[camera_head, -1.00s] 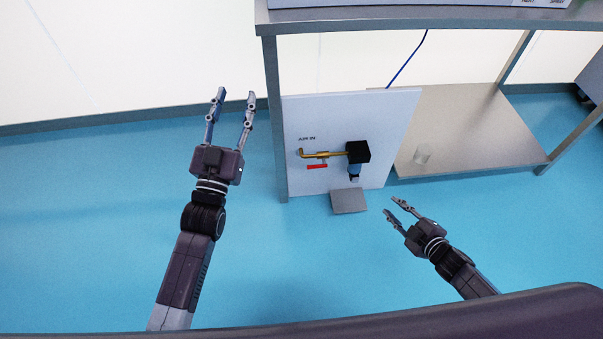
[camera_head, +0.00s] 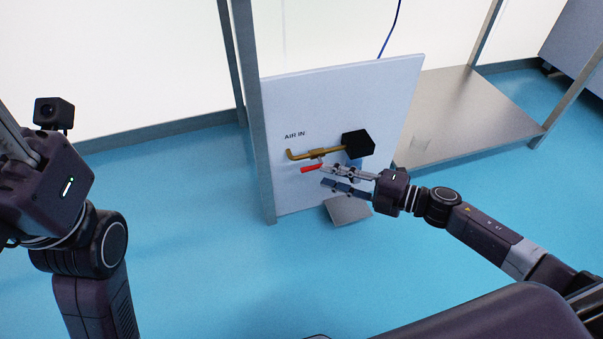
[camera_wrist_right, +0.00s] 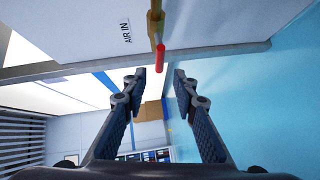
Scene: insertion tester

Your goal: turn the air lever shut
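The red air lever (camera_head: 311,168) sits under the brass pipe (camera_head: 318,153) on the white panel marked AIR IN. In the right wrist view the lever (camera_wrist_right: 161,58) points toward me, just beyond and between the fingertips. My right gripper (camera_head: 322,175) is open, with its fingertips close to the lever's right end; I cannot tell from the head view whether they touch it. The right wrist view shows the gap between the fingers (camera_wrist_right: 159,76) empty. My left arm is at the left edge of the head view, and its fingers are out of the picture.
A black block (camera_head: 358,143) sits at the pipe's right end, with a blue part partly hidden below it. A grey plate (camera_head: 347,211) is below the panel (camera_head: 385,95). A metal post (camera_head: 252,110) stands left of the panel. A metal shelf (camera_head: 455,105) is to the right.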

